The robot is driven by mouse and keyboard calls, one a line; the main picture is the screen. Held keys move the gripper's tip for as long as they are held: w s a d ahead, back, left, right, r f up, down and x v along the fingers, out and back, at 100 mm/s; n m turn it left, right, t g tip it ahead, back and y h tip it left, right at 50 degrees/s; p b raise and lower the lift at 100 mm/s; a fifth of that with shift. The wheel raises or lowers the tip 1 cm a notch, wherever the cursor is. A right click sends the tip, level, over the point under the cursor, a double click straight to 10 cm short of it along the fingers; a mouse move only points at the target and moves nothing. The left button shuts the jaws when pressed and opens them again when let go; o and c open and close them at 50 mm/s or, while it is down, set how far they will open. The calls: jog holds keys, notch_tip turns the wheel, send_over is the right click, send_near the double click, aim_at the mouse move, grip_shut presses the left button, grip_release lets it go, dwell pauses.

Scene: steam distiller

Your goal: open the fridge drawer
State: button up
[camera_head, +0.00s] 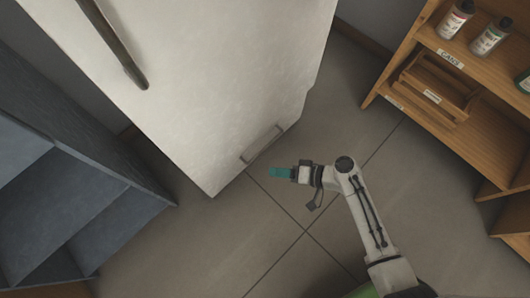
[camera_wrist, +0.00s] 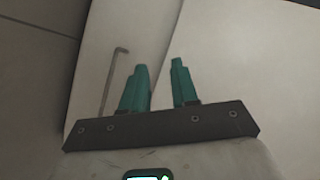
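The white fridge (camera_head: 200,75) stands at upper centre in the head view. The fridge drawer's grey bar handle (camera_head: 263,143) is low on its front, near the floor. In the wrist view the handle (camera_wrist: 112,75) shows as a thin bar with a bent end, left of my fingers. My gripper (camera_head: 280,172) has teal fingers and is just in front of the fridge, near the handle but apart from it. In the wrist view my gripper (camera_wrist: 158,75) is open, with an empty gap between the fingers. I cannot tell whether the drawer is fully closed.
A long dark door handle (camera_head: 115,45) is on the fridge's upper part. A blue-grey shelf unit (camera_head: 75,170) stands at left. A wooden shelf (camera_head: 480,130) with bottles (camera_head: 455,20) stands at right. The tiled floor (camera_head: 220,245) between them is clear.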

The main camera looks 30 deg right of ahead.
aim_at(266, 147)
jog(key=w+d+f+m+t+h+b, duration=0.3)
jog(key=f+m+b, duration=0.2)
jog(key=f, duration=0.2)
jog(key=w+d+f+m+t+h+b, duration=0.25)
jog(key=f+m+b, duration=0.2)
jog(key=f, duration=0.35)
jog(key=shift+t+y, duration=0.25)
jog(key=shift+t, duration=0.2)
jog(key=b+x, duration=0.1)
jog(key=x, duration=0.2)
jog(key=b+x, duration=0.1)
jog(key=x, duration=0.6)
jog(key=shift+w+d+r+b, duration=0.25)
jog(key=shift+w+b, duration=0.15)
jog(key=shift+w, duration=0.15)
jog(key=shift+a, duration=0.1)
grip_shut()
